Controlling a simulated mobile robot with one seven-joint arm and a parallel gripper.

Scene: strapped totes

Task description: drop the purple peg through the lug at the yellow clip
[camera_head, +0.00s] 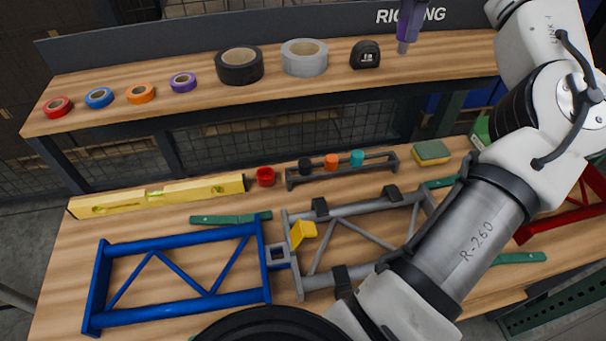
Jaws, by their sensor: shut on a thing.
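The purple peg (409,22), with a grey lower tip, hangs upright at the top edge, in front of the dark back board. Its upper end is cut off by the frame, and my gripper is out of view above. The yellow clip (302,233) sits tilted on the near-left end of the grey frame (355,211). Just left of it, a square lug (278,255) with a dark opening lies between the blue frame (186,309) and the grey frame. The peg is far from the lug, up and to the right in the picture.
A rack (378,166) holds black, orange and teal pegs. A red cup (265,176) and yellow level (158,195) lie nearby. Tape rolls (239,66) and a tape measure (366,54) stand on the upper shelf. My arm covers the grey frame's right part.

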